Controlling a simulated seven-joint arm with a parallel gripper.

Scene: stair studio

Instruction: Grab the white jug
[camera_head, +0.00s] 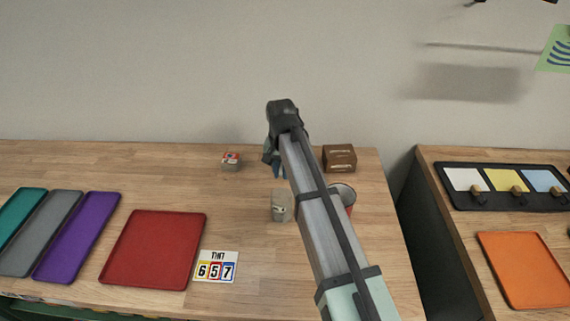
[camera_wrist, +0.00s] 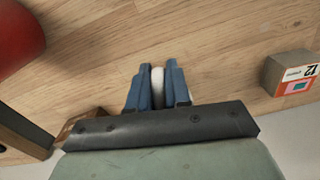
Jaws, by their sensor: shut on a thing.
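My gripper (camera_wrist: 158,72) points down near the back of the table, with its blue fingers close together on a rounded white thing (camera_wrist: 157,78), which I take to be the white jug. Only a narrow strip of it shows between the fingers in the wrist view; the rest is hidden by the fingers and the gripper body. In the head view my gripper (camera_head: 277,168) is partly behind my arm, and the white jug cannot be made out there.
A small labelled box (camera_head: 231,161) stands left of my gripper, a brown box (camera_head: 339,158) right. A grey-beige block (camera_head: 281,206) and a red container (camera_head: 346,196) stand nearer. A red tray (camera_head: 154,249) and number sign (camera_head: 216,267) lie front left. The table between is bare.

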